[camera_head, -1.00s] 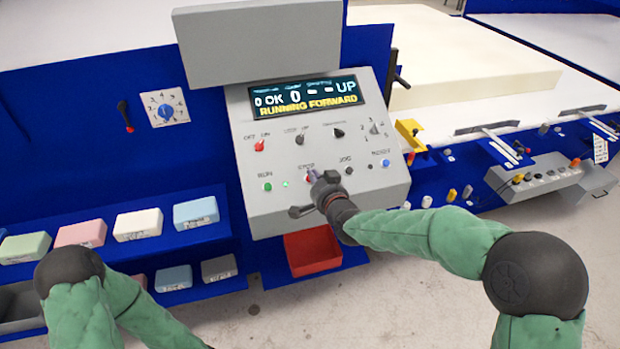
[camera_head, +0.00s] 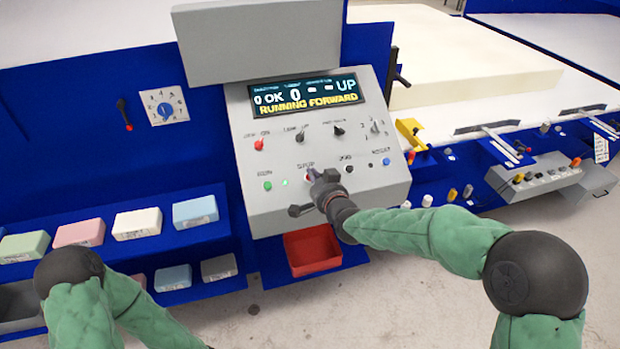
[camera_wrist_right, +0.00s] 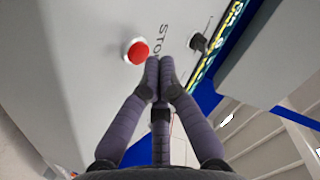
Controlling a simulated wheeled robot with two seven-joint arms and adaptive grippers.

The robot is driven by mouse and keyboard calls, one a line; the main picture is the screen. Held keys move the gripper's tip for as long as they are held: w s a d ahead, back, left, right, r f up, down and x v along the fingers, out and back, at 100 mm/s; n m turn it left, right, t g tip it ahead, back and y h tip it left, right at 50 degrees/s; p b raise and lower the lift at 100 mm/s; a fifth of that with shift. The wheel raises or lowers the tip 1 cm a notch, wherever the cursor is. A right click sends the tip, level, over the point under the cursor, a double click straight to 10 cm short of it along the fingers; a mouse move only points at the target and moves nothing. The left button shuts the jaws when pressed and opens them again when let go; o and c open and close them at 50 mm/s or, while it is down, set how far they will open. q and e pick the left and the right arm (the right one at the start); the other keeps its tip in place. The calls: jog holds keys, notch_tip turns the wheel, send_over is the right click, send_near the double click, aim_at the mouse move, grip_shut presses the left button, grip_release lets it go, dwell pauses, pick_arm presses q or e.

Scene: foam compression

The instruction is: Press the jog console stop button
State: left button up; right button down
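The grey jog console (camera_head: 255,200) stands in the middle of the head view, its display (camera_head: 307,94) reading "RUNNING FORWARD". The red stop button (camera_wrist_right: 137,52) shows in the right wrist view beside the lettering "STOP". In the head view the button is mostly hidden by my right gripper (camera_head: 312,174). In the right wrist view the right gripper (camera_wrist_right: 160,66) has its dark fingertips together and empty. The tips are just to the right of the button in that picture, and I cannot tell whether they touch the panel. My left gripper is out of view.
A red bin (camera_head: 312,252) is below the console. Foam blocks (camera_head: 137,224) line shelves at left.

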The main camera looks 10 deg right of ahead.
jog(key=shift+w+f+b, duration=0.25)
jog(key=shift+f+b, duration=0.3)
jog(key=shift+b, duration=0.05)
dwell(0.9)
jog(key=shift+r, duration=0.15)
jog(key=shift+s+r+p, duration=0.35)
jog(key=shift+s+r, duration=0.05)
jog(key=shift+r, duration=0.2)
dwell(0.3)
jog(key=shift+s+r+p, duration=0.3)
jog(key=shift+r+p, duration=0.05)
jog(key=shift+r, duration=0.2)
jog(key=shift+s+r+p, duration=0.3)
jog(key=shift+r, duration=0.25)
jog(key=shift+s+r+p, duration=0.6)
jog(key=shift+s+r, duration=0.15)
jog(key=shift+r, duration=0.3)
